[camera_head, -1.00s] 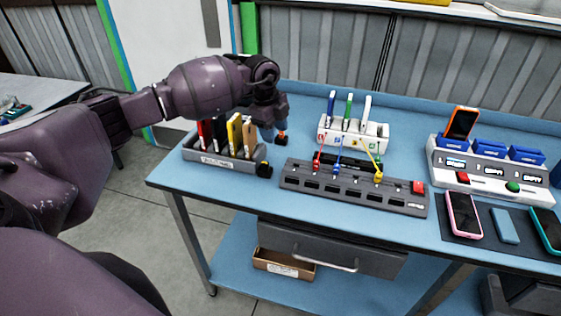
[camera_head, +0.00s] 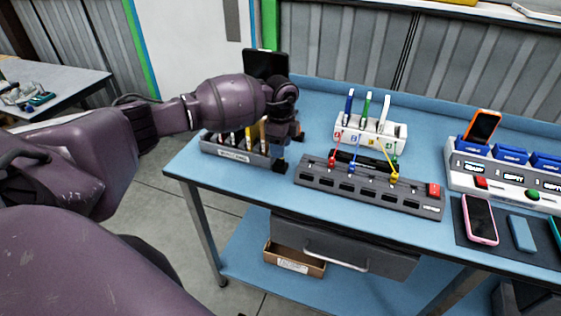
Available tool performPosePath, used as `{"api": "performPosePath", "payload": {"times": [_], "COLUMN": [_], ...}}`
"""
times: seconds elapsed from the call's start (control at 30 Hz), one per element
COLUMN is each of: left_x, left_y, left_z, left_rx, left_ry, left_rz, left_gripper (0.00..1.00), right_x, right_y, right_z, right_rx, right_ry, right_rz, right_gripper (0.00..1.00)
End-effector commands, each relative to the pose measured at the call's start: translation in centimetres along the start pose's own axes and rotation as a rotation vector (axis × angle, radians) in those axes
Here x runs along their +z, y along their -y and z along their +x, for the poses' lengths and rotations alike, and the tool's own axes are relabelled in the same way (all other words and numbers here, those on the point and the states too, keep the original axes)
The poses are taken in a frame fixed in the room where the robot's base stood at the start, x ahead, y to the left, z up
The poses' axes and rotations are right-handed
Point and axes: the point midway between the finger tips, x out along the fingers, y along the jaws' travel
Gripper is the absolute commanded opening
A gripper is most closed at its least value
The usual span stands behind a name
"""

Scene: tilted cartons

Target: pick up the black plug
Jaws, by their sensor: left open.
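The black plug (camera_head: 280,167) lies on the blue table (camera_head: 225,179), by the right end of a grey rack. My left gripper (camera_head: 287,147) is open, pointing down just above and beside the plug. It partly covers the plug; I cannot tell whether the fingers touch it. A dark grey power strip (camera_head: 318,184) stands to the right, with red (camera_head: 332,162), blue (camera_head: 352,168) and yellow (camera_head: 394,177) plugs in it. My right gripper is not in view.
The grey rack (camera_head: 230,153) holds several upright cards, partly hidden by my left arm. A white block (camera_head: 372,136) with cables stands behind the strip. A white charging station (camera_head: 487,180) and phones (camera_head: 480,219) are at the right. The table's front left is clear.

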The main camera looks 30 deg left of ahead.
Motion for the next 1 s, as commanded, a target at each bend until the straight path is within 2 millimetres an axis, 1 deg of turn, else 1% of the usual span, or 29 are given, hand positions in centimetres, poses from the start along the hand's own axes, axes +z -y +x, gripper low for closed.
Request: {"api": "performPosePath", "payload": {"times": [0.1,0.3,0.4,0.63,0.93,0.97,1.0], "left_x": [0.1,0.2,0.2,0.2,0.2,0.2,0.2], "left_y": [0.2,0.3,0.4,0.4,0.4,0.4,0.4], "left_z": [1.7,4.0,4.5,4.5,4.5,4.5,4.5], "left_rx": [0.003,0.002,0.0,0.0,0.0,0.0,0.0], "left_ry": [0.0,0.0,0.0,0.0,0.0,0.0,0.0], "left_rz": [-0.001,0.001,0.0,0.001,0.001,0.001,0.001], "left_gripper": [0.49,0.49,0.49,0.49,0.03,0.0,0.0], "right_x": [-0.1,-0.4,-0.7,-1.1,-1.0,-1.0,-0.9], "right_y": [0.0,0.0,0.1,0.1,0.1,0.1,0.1], "right_z": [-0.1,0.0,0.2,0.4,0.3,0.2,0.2], "right_rx": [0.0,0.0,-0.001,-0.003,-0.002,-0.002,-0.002], "right_ry": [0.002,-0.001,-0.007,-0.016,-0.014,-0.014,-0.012], "right_rz": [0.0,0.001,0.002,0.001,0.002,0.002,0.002], "right_gripper": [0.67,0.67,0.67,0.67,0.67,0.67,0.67]}}
